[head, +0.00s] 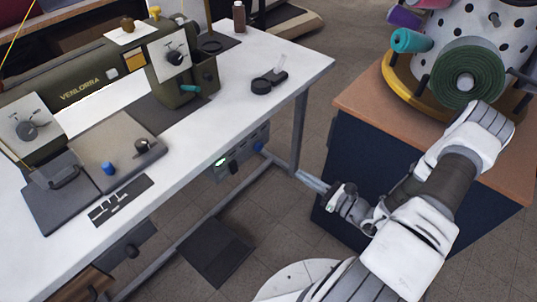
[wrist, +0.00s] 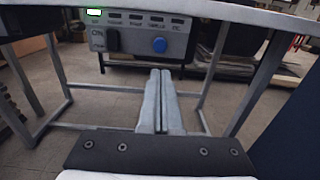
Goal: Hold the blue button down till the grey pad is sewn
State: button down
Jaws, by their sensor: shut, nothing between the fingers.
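A round blue button (wrist: 159,45) sits on the front of a grey control box (wrist: 130,32) under the table in the wrist view. The box also shows under the table edge in the head view (head: 243,150). My gripper (head: 303,177) is shut and empty, beside the table leg in the head view. In the wrist view its fingertips (wrist: 160,72) point forward, below the button and apart from it as far as I can tell. A second blue knob (head: 109,168) stands on the machine bed. I cannot tell for certain which grey piece is the pad.
A green sewing machine (head: 85,88) stands on the white table (head: 235,100). The box has a lit green display (wrist: 94,12) and a black switch (wrist: 112,40). A dark pedal plate (head: 215,252) lies on the floor. A wooden-topped blue cabinet (head: 350,160) stands right.

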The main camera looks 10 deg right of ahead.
aim_at(261, 148)
dwell(0.3)
jog(key=b+x, duration=0.2)
jog(key=x, duration=1.1)
jog(key=shift+w+a+b, duration=0.1)
jog(key=shift+b, duration=0.25)
jog(key=shift+w+a, duration=0.25)
jog(key=shift+w, duration=0.1)
